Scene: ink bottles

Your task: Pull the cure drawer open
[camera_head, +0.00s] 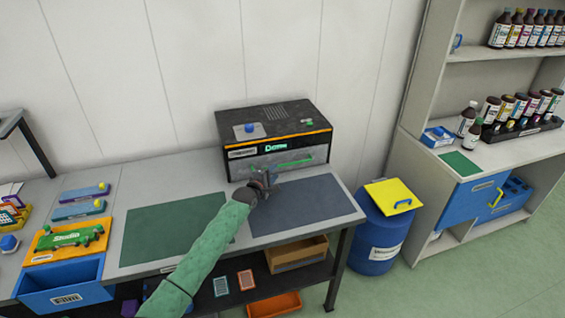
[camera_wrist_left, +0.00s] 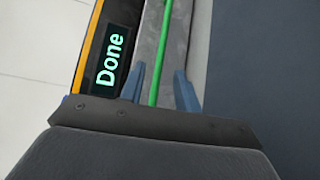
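The cure unit (camera_head: 272,130) is a black box at the back of the table, with a lit "Done" display (camera_head: 276,147) that also shows in the left wrist view (camera_wrist_left: 109,60). Its grey drawer front (camera_head: 318,157) carries a long green handle (camera_head: 296,163) and looks closed. My left gripper (camera_head: 268,178) is in front of the drawer, at the left part of the handle. In the left wrist view its two blue fingers (camera_wrist_left: 160,90) stand on either side of the green handle bar (camera_wrist_left: 165,45), with a gap on each side. My right gripper is out of view.
A dark blue-grey mat (camera_head: 305,205) lies bare in front of the unit, and a green mat (camera_head: 170,228) lies to its left. A blue barrel (camera_head: 378,235) with a yellow lid stands right of the table. Shelving with bottles (camera_head: 520,98) is at right.

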